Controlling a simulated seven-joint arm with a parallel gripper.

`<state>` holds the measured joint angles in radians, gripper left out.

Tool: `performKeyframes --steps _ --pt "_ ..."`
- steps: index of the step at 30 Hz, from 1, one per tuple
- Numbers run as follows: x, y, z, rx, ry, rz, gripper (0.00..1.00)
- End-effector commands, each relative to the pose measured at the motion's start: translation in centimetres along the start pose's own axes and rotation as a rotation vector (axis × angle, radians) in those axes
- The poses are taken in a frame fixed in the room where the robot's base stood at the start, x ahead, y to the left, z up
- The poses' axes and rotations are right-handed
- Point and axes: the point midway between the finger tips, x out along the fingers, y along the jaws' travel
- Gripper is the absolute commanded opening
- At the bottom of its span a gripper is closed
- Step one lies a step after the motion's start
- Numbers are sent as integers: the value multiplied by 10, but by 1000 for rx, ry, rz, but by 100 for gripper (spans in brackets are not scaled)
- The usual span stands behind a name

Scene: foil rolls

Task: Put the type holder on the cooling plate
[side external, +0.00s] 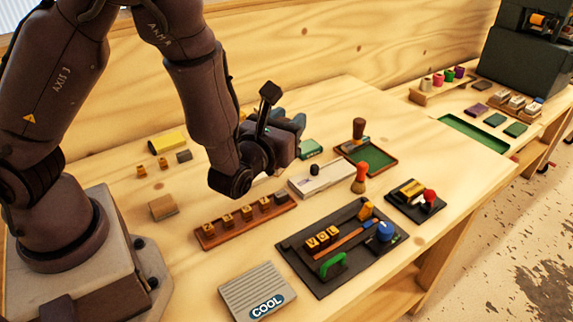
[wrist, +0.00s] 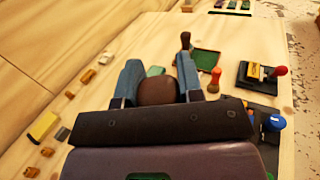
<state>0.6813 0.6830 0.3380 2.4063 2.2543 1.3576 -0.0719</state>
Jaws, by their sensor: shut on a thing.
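The cooling plate (side external: 250,285) is a grey ribbed slab with a COOL label, lying flat at the front of the bench in the side view. It is out of the wrist view. My gripper (side external: 296,124) is well behind it, near the middle of the bench. In the wrist view my gripper's (wrist: 158,82) two blue fingers stand on either side of a rounded dark brown piece (wrist: 158,92), which looks like the handle of the type holder. The fingers are shut on it. The rest of the holder is hidden, and its height over the bench is unclear.
A brown rack of letter blocks (side external: 207,241) and a dark tray (side external: 297,266) with VOL type and tools lie near the plate. A pale block (side external: 305,184), a red-handled tool (side external: 360,178), a black stand (side external: 403,205) and a green-lined tray (side external: 378,160) stand to the right.

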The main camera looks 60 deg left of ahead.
Motion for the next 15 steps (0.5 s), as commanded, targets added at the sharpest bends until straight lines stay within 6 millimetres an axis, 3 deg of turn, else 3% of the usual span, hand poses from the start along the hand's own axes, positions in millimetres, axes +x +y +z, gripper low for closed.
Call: performKeyframes --steps 5,9,15 --pt "-40 -39 -30 6 5 -109 0" --pt "-94 -62 -56 6 5 -163 0" --pt "-163 -62 -74 5 4 -165 0"
